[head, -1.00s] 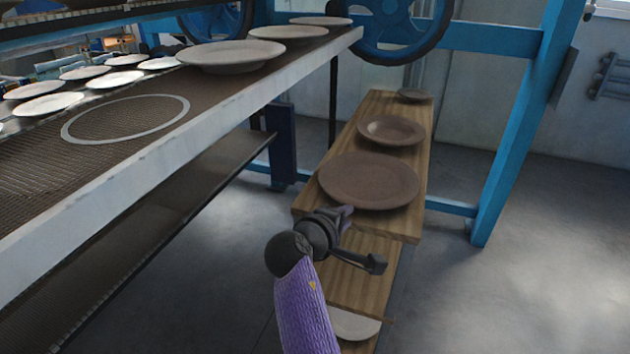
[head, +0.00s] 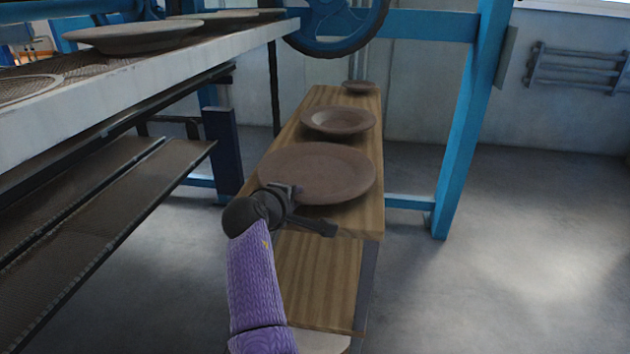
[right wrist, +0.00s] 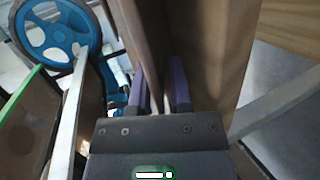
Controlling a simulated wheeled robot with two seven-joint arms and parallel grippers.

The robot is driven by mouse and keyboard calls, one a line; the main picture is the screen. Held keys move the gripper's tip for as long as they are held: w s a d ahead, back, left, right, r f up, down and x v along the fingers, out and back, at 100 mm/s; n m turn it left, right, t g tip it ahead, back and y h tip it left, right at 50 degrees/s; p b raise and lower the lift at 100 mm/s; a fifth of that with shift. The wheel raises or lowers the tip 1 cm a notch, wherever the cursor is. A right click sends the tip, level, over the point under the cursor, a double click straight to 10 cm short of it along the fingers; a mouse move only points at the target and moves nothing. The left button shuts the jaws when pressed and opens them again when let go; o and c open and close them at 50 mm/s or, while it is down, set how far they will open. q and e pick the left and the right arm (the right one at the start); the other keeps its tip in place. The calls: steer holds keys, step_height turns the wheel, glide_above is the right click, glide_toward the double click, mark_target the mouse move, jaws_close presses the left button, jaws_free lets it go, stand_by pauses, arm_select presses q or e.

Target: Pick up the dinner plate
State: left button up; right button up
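The dinner plate is the large brown plate (head: 330,168) at the near end of a wooden bench. It lies flat, and its near left rim is partly hidden by my right gripper. My left gripper is not in view.
The bench (head: 362,205) also bears a medium brown plate (head: 338,121) and a small one (head: 359,87) farther back. A metal-edged rack (head: 150,90) with pale plates stands at the left. A blue post (head: 465,120) stands at the right, with open floor beside it.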

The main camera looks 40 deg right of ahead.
jaws_close()
stand_by(0.8)
stand_by(0.4)
steer(key=shift+r, duration=0.1)
